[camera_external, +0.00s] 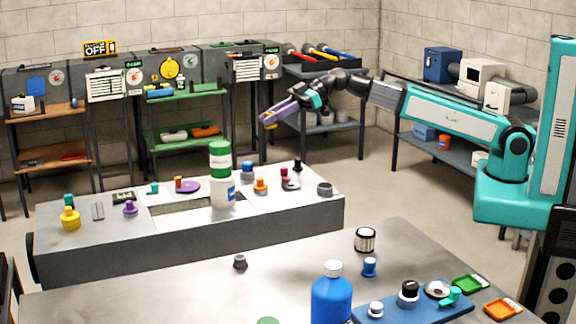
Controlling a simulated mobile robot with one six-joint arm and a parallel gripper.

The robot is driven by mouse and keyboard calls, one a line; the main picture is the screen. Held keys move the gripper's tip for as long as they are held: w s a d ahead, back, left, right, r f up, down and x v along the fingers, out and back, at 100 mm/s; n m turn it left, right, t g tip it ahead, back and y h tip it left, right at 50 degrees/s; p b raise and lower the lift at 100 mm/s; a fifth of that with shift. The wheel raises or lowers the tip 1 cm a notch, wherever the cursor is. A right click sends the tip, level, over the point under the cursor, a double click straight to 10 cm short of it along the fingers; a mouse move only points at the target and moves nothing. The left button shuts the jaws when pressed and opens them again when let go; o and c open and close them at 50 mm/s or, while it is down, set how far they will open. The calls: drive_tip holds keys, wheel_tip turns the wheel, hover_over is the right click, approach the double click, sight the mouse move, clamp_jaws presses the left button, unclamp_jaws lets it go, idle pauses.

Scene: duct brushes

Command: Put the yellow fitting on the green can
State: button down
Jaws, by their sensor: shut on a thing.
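My gripper (268,119) is raised above the grey bench, up and to the right of the green can. Its purple fingers are shut on a small yellow fitting (269,115), mostly hidden between them. The green can (220,160) stands upright on a white can (223,191) on the bench. The top of the green can looks bare. Gripper and fitting are apart from the can. Another yellow knobbed fitting (70,218) stands at the bench's left end.
The grey bench (290,222) also holds purple (130,208) and orange (260,187) fittings and other small parts. A nearer table (200,295) carries a blue bottle (332,297) and a blue tray (440,308). Shelves and grey cabinets line the back wall.

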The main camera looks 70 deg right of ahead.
drive_tip(key=p, duration=0.5)
hover_over(220, 143)
drive_tip(key=s, duration=0.2)
drive_tip(key=shift+w+d+f, duration=0.1)
drive_tip(key=shift+w+f, duration=0.05)
drive_tip(key=shift+f, duration=0.4)
drive_tip(key=shift+w+a+f, duration=0.1)
drive_tip(key=shift+w+a, duration=0.05)
drive_tip(key=shift+w, duration=0.25)
drive_tip(key=shift+w+a+f, duration=0.1)
drive_tip(key=shift+w, duration=0.3)
drive_tip(key=shift+f+p, duration=0.95)
drive_tip(key=shift+f, duration=0.8)
drive_tip(key=shift+f, duration=0.15)
drive_tip(key=c, duration=1.5)
unclamp_jaws()
drive_tip(key=shift+c, duration=0.2)
